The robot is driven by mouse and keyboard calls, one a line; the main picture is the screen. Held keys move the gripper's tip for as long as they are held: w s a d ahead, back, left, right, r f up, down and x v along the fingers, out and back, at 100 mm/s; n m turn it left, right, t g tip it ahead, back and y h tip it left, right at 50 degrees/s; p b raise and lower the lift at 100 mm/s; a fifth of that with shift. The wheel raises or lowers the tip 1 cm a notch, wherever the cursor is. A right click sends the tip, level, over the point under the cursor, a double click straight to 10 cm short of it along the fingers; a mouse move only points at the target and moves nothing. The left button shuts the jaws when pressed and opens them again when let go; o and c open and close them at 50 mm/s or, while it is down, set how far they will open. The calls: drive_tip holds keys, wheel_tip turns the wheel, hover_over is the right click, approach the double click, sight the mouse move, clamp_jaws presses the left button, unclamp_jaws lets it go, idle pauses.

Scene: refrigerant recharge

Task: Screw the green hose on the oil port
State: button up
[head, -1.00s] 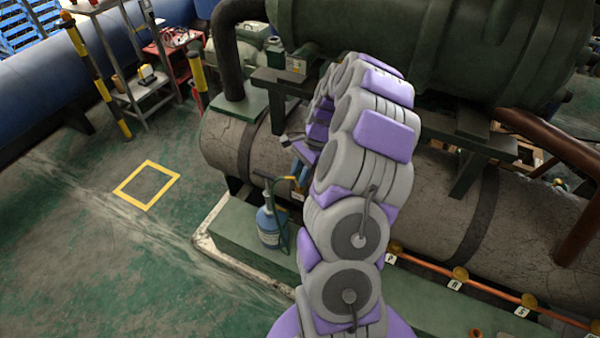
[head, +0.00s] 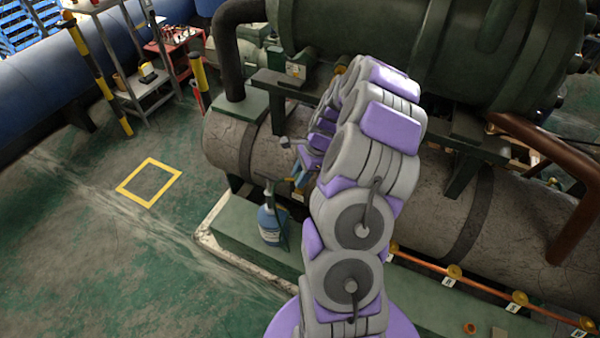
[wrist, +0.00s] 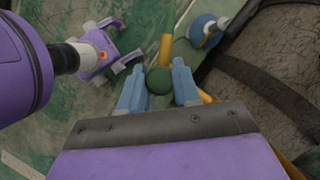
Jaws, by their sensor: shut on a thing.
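In the wrist view, my gripper (wrist: 159,84) has its two blue fingers on either side of a round, dark green piece (wrist: 159,80), which looks like the end of the green hose seen end-on. Yellow parts show just above and below it. In the head view, my gripper (head: 301,172) is small and partly hidden by my arm, in front of the large grey cylinder (head: 232,142). A blue bottle (head: 270,226) stands below it on the green plinth; it also shows in the wrist view (wrist: 203,33). I cannot make out the oil port or the hose's full run.
A copper pipe with brass valves and tags (head: 454,271) runs along the plinth at lower right. A dark green tank (head: 370,35) overhangs the grey cylinder. A shelf cart (head: 145,85) and striped posts stand at upper left. The left floor is clear.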

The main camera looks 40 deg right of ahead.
drive_tip(key=shift+m+t+h+p, duration=0.3)
drive_tip(key=shift+m+t+p, duration=0.3)
drive_tip(key=shift+m+p, duration=1.6)
drive_tip(key=shift+p, duration=0.6)
drive_tip(key=shift+m+t+h+p, duration=0.3)
drive_tip(key=shift+m+p, duration=0.2)
drive_tip(key=shift+p, duration=0.7)
drive_tip(key=shift+a+m+h+p, duration=0.1)
drive_tip(key=shift+m+h+p, duration=0.2)
drive_tip(key=shift+m+p, duration=1.05)
drive_tip(key=o, duration=1.1)
drive_tip(key=shift+f+n, duration=0.1)
drive_tip(key=shift+n, duration=0.15)
drive_tip(key=v, duration=1.7)
drive_tip(key=shift+s+d, duration=0.2)
drive_tip(key=shift+s, duration=0.25)
